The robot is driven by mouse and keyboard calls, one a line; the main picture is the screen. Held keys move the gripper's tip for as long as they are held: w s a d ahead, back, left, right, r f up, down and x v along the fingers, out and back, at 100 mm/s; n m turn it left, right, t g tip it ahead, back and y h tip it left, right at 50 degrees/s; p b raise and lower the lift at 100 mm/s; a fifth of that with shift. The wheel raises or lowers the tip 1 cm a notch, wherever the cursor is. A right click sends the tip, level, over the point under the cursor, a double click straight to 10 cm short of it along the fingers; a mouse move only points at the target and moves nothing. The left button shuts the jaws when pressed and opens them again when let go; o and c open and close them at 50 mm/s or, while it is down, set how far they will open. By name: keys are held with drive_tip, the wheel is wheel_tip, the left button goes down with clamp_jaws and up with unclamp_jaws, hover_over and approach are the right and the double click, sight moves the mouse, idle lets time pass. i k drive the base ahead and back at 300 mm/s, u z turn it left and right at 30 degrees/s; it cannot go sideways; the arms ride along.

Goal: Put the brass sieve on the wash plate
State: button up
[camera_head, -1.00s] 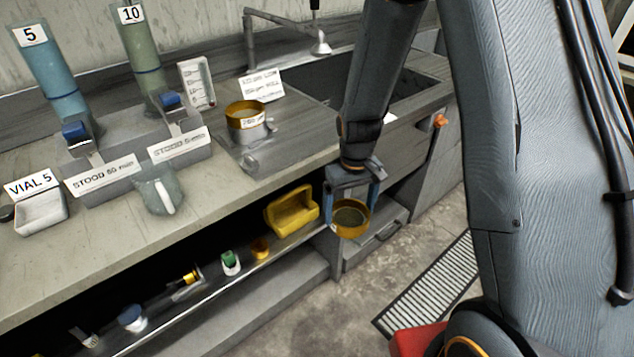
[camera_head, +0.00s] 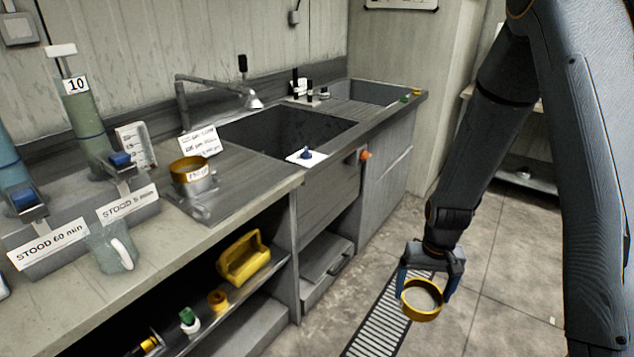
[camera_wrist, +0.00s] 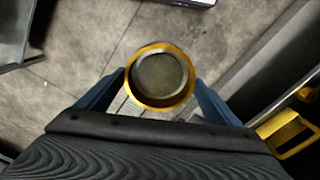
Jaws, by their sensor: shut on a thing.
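My gripper (camera_head: 425,292) is shut on a brass sieve (camera_head: 421,315), a shallow yellow ring with a grey mesh. It holds the sieve above the floor, clear of the counter. In the wrist view, the sieve (camera_wrist: 160,77) sits between the two blue fingers, its round opening facing the camera. A brass-rimmed pan (camera_head: 190,168) with a small label stands on the counter left of the sink. The flat grey plate (camera_head: 243,180) under and beside it may be the wash plate; I cannot tell for sure.
The counter holds a sink (camera_head: 290,130), a tap (camera_head: 215,83), a sign card (camera_head: 200,142), a green cylinder (camera_head: 85,120) and a glass jug (camera_head: 110,250). A yellow caddy (camera_head: 243,258) sits on the shelf below. Floor around my gripper is open, with a drain grate (camera_head: 385,325).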

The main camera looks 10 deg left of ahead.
sight(258, 177)
drive_tip(key=z, duration=0.45)
drive_tip(key=k, duration=0.65)
drive_tip(key=z, duration=0.45)
drive_tip(key=i, duration=1.05)
drive_tip(key=u, duration=1.2)
drive_tip(key=i, duration=0.75)
drive_tip(key=u, duration=0.7)
